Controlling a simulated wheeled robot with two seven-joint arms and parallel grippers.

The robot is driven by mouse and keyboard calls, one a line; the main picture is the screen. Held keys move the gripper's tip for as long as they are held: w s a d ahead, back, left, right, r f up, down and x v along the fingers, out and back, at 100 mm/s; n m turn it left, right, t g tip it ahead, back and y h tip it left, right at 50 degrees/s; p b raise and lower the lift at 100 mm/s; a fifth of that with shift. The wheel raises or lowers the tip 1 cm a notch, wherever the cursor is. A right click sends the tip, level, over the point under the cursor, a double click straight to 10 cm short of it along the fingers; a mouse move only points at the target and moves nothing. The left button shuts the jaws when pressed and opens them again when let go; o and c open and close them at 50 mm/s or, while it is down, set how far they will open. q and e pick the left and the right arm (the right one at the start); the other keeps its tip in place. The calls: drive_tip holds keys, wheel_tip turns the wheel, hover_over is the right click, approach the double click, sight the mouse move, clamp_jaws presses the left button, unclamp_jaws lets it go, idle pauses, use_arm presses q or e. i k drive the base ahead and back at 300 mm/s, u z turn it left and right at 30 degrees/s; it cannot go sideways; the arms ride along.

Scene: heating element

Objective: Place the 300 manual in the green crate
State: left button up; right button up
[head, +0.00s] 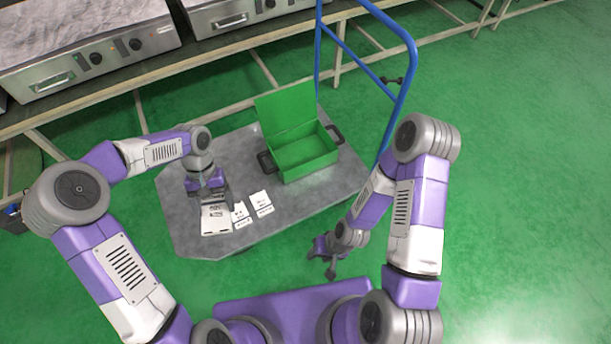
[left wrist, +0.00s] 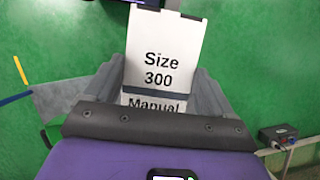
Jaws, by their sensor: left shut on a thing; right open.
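The 300 manual, a white booklet (head: 215,220) marked "Size 300 Manual", is between the fingers of my left gripper (head: 210,200) at the left of the grey cart top. In the left wrist view the manual (left wrist: 162,55) sticks out beyond the shut fingers, its lower part hidden by the gripper. I cannot tell how far above the cart it is. The green crate (head: 305,162) stands on the cart with its lid (head: 287,108) open, to the right of my left gripper. My right gripper (head: 332,270) is open and empty, off the cart's front right edge.
Two other white manuals (head: 241,215) (head: 261,204) lie on the cart top (head: 235,160) between the left gripper and the crate. A blue handle (head: 408,70) rises at the cart's right end. A bench (head: 205,50) with metal heating units stands behind.

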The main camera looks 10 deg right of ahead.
sight(302, 157)
drive_tip(key=u, duration=0.05)
drive_tip(key=k, duration=0.35)
drive_tip(key=z, duration=2.3)
drive_tip(key=i, duration=1.8)
drive_tip(key=u, duration=2.4)
drive_tip(key=i, duration=1)
